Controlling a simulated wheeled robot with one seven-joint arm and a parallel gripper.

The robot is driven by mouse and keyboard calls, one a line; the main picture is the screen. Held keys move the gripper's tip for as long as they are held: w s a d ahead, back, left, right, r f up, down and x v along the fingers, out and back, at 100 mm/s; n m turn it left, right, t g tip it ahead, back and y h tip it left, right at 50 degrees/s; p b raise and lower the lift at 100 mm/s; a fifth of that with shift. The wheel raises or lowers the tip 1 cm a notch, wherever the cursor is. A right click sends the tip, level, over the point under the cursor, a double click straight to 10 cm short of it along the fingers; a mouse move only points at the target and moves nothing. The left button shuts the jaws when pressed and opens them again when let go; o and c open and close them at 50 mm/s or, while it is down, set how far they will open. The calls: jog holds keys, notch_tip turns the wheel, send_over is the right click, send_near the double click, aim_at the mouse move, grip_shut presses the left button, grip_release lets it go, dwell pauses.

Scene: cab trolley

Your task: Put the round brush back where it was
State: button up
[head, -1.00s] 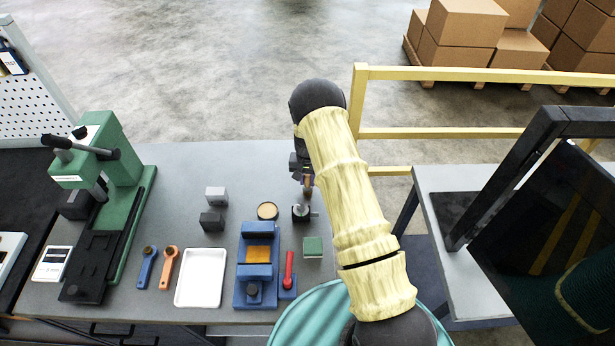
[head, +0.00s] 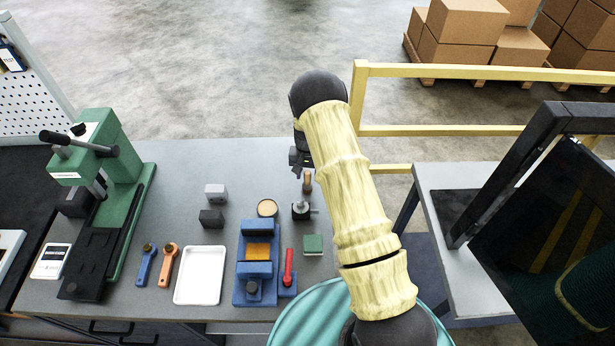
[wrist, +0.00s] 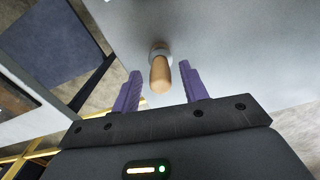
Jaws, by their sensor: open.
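The round brush (head: 307,181) shows in the head view as an upright wooden handle. Its lower end is at a small dark holder with a metal fitting (head: 301,211) on the grey bench; I cannot tell exactly how it is seated. My gripper (head: 299,160) is just above and behind the handle, partly hidden by my arm. In the wrist view the round brush (wrist: 160,75) shows its wooden handle and a pale collar. My gripper (wrist: 160,68) is open there, its purple fingers either side of the handle with gaps. The bristles are not visible.
Close by on the bench stand a round tan-topped tin (head: 267,208), a green block (head: 313,245) and a blue fixture (head: 256,262). A white tray (head: 200,276) and a green press (head: 115,190) are farther left. A yellow rail (head: 440,131) runs behind.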

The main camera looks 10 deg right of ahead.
notch_tip(320, 180, up, 10)
jog(key=b, duration=0.4)
jog(key=shift+r, duration=0.35)
jog(key=s+r+n+t, duration=0.1)
jog(key=s+r, duration=0.2)
jog(key=s, duration=0.6)
jog(key=s+r+n, duration=0.1)
jog(key=s+r, duration=0.3)
jog(key=s, duration=0.5)
jog(key=s+r+n+t, duration=0.1)
jog(key=s+r+n, duration=0.1)
jog(key=s, duration=0.7)
jog(key=shift+r+t, duration=0.3)
jog(key=shift+r, duration=0.6)
